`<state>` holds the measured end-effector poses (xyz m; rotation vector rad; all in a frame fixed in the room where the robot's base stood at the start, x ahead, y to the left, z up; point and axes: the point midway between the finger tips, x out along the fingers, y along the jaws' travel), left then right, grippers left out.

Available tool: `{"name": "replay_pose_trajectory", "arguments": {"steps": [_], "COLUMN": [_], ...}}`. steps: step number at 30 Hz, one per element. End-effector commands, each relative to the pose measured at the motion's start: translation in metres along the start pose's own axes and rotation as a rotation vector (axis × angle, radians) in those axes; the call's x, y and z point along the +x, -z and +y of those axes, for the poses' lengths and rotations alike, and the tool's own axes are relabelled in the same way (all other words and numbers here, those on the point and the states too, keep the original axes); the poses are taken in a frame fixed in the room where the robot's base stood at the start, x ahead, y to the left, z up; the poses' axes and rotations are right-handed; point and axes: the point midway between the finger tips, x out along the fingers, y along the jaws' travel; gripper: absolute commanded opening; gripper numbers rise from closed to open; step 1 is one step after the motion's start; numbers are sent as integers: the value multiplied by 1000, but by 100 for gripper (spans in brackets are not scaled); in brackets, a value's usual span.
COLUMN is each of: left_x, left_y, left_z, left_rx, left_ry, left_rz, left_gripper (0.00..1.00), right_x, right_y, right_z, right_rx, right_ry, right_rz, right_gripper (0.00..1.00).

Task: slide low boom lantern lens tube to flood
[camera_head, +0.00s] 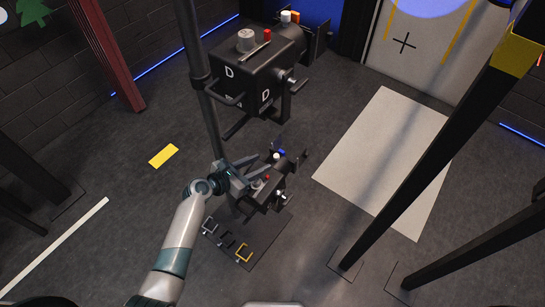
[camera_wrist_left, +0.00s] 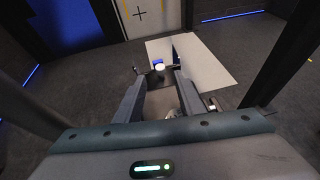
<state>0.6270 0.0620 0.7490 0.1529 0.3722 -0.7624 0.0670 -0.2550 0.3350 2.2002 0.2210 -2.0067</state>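The low boom lantern (camera_head: 268,196) is a small black housing on the upright pole, below a larger lantern, with a red knob (camera_head: 267,177) and a white knob (camera_head: 276,157) on top. A blue part (camera_head: 281,152) shows by the white knob, at its front end. My left gripper (camera_head: 258,166) is over the low lantern from the left, its fingers pointing toward the white knob. In the left wrist view the fingers (camera_wrist_left: 160,80) are apart, with the white knob (camera_wrist_left: 159,67) just beyond and between their tips. I cannot tell whether they touch it. My right gripper is not in view.
The larger lantern (camera_head: 262,75) hangs above, close to my left arm's upper side. A dark floor plate (camera_head: 256,250) with several hooks lies below. Dark posts stand at right, a red post (camera_head: 107,50) at left. A pale floor panel (camera_head: 385,150) is clear.

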Motion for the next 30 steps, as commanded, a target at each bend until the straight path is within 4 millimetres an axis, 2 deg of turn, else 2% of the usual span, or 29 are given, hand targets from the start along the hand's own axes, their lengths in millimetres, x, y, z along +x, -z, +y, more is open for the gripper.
{"name": "replay_pose_trajectory", "arguments": {"steps": [6,12,18,28,30], "left_x": [39,64,75,76,76], "left_y": [0,1,0,0,0], "left_z": [0,1,0,0,0], "left_rx": [-1,-1,0,0,0], "left_ry": [1,-1,0,0,0], "left_rz": [-1,0,0,0,0], "left_gripper": [35,35,35,35,19], "right_x": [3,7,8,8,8], "right_y": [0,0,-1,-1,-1], "right_z": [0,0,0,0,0], "right_rx": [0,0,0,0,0], "right_ry": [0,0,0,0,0], "right_rz": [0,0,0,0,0], "right_gripper": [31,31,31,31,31]}}
